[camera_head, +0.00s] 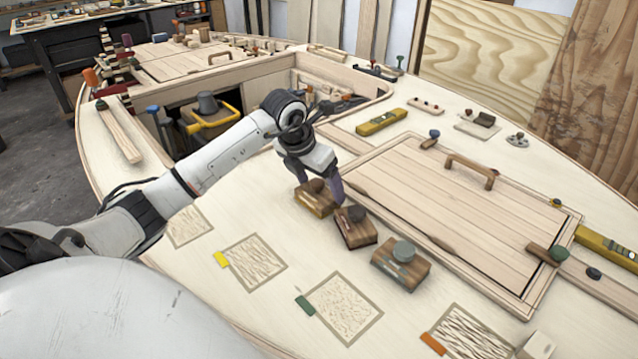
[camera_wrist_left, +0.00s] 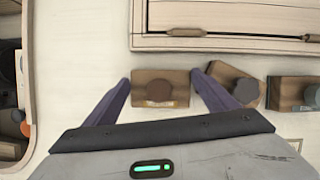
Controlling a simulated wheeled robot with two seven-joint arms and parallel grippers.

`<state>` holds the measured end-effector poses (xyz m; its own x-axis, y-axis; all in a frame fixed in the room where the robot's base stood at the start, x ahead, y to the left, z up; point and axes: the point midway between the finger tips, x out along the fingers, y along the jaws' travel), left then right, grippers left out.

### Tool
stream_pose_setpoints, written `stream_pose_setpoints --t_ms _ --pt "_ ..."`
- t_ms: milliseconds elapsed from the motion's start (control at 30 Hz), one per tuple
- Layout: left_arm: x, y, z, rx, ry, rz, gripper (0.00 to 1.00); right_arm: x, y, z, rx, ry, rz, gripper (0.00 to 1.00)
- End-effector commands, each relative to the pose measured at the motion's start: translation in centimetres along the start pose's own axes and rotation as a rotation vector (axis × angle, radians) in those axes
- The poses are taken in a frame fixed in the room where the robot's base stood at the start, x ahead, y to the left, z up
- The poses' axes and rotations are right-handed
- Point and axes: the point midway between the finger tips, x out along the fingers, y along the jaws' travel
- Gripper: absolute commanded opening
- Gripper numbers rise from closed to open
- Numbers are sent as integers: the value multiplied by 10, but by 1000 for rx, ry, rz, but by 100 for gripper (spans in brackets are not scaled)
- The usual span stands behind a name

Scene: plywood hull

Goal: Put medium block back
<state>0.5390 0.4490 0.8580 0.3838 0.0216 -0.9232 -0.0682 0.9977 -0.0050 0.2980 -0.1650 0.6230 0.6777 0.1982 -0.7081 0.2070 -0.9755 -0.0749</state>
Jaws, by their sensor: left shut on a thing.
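Three wooden blocks with round knobs stand in a slanting row on the pale deck. The left block (camera_head: 313,200) has a yellowish-brown body and a brown knob, and it also shows in the left wrist view (camera_wrist_left: 160,87). My left gripper (camera_head: 322,186) is shut on this block, a finger at each end. It looks at or close to deck level. The middle block (camera_head: 356,234) is darker with a dark knob, just right of my right-hand finger. The right block (camera_head: 401,268) has a grey-green knob. I cannot tell which one is the medium block.
Outlined textured patches lie in front, with a yellow tag (camera_head: 221,259), a green tag (camera_head: 305,305) and an orange tag (camera_head: 433,343). A framed hatch panel (camera_head: 460,215) lies behind the blocks. An open hatch (camera_head: 185,115) with tools is at the left.

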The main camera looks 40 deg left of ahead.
Motion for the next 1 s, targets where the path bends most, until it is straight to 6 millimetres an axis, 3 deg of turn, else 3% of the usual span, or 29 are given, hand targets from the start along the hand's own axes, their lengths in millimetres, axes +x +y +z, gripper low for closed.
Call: stream_pose_setpoints --t_ms 67,100,133,533,1000 --pt "3 0 -1 0 -2 1 55 2 0 2 -1 0 0 31" --pt "2 0 -1 0 -1 0 86 1 0 1 -1 -1 0 31" --pt "2 0 0 0 0 0 88 1 0 1 -1 -1 0 31" --pt "-8 1 1 0 -2 1 88 0 0 0 0 -1 -1 31" --pt "-100 1 1 1 -3 2 88 1 0 3 0 -4 0 31"
